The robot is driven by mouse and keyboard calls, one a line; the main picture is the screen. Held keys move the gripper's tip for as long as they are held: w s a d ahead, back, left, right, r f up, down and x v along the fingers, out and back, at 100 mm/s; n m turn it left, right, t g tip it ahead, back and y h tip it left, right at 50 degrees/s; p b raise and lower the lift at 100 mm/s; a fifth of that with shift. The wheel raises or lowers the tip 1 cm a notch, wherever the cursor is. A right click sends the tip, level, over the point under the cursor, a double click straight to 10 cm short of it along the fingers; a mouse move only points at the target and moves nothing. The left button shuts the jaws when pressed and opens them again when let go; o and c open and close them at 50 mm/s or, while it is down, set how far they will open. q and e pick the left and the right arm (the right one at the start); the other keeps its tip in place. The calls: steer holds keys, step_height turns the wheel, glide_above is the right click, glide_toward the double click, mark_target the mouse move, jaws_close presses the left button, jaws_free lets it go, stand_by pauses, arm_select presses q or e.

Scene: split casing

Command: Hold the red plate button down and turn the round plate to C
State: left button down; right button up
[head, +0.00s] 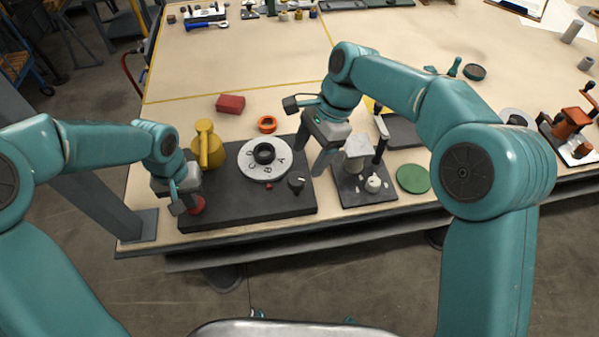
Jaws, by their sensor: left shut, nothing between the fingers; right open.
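The round plate (250,166) is a light grey disc with dark letters and a black knob (264,153) at its centre. It sits on a dark base (240,208).
A yellow rounded part (207,148) stands behind the left gripper. A small dark knob (296,181) is on the base, right of the plate. An orange ring (267,124) and a red block (230,103) lie behind. Another dark fixture (365,192) and a green disc (413,178) are to the right.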

mark_target(298, 179)
steer(key=x, duration=0.7)
steer(key=shift+d, duration=0.1)
steer(key=c, duration=1)
